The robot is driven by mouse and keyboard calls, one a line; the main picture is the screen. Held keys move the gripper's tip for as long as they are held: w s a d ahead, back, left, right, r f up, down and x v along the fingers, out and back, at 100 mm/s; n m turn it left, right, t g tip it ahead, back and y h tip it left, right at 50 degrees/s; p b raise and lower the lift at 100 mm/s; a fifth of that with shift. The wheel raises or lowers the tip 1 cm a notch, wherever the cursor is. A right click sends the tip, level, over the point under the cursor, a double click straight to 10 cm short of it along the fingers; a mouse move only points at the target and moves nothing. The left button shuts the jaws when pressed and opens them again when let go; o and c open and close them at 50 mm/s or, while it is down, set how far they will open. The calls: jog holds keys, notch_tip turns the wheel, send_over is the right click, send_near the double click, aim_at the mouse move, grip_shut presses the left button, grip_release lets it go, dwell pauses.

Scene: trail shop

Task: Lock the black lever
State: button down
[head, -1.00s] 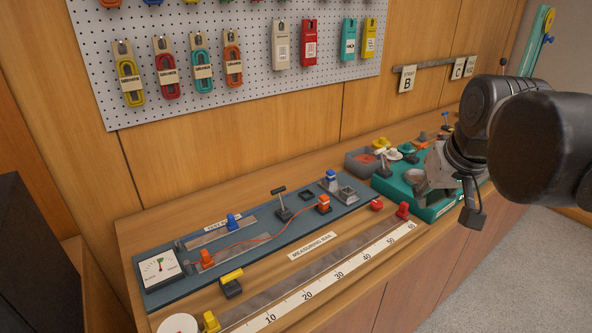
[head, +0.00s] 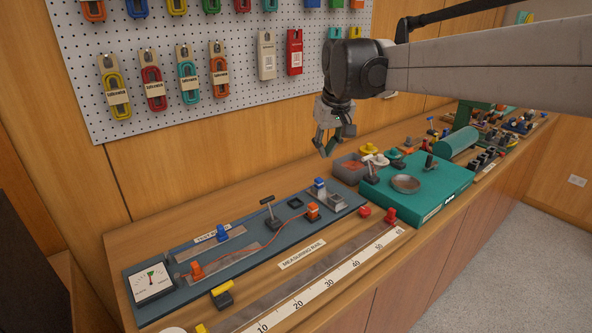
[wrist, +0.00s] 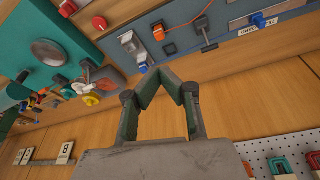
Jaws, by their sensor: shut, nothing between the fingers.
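A black T-shaped lever (head: 269,211) stands tilted up on a dark base on the blue board (head: 240,263). It also shows in the wrist view (wrist: 203,24), upper right of the fingers. My gripper (head: 328,153) hangs in the air close to the wood wall, beyond the far right end of the blue board and up from the first lever. In the wrist view my gripper's (wrist: 165,74) fingertips meet with nothing between them. It touches neither lever.
Orange (head: 313,211) and blue (head: 320,184) blocks sit on the board near the first lever, with a red wire. A grey bin (head: 349,172) of small parts stands below my gripper. A ruler rail (head: 330,275) runs along the front.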

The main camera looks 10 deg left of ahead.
jog(key=w+a+f+n, duration=0.2)
jog(key=w+a+f, duration=0.25)
jog(key=a, duration=0.55)
jog(key=n+g+p, duration=0.1)
jog(key=g, duration=0.1)
send_over(270, 210)
jog(key=w+a, duration=0.4)
jog(key=w, duration=0.1)
notch_tip(270, 210, down, 6)
jog(key=shift+f, duration=0.15)
jog(key=f, duration=0.3)
jog(key=f+p, duration=0.1)
jog(key=f, duration=0.2)
jog(key=w+a+f, duration=0.1)
jog(key=f, duration=0.3)
jog(key=shift+s+d+r+p, duration=0.25)
jog(key=shift+s+d+p, duration=0.05)
jog(key=shift+s+d, duration=0.45)
jog(key=shift+s+d+r+p, duration=0.25)
jog(key=shift+s+d+p, duration=0.05)
jog(key=shift+s+d, duration=0.35)
jog(key=shift+d, duration=0.15)
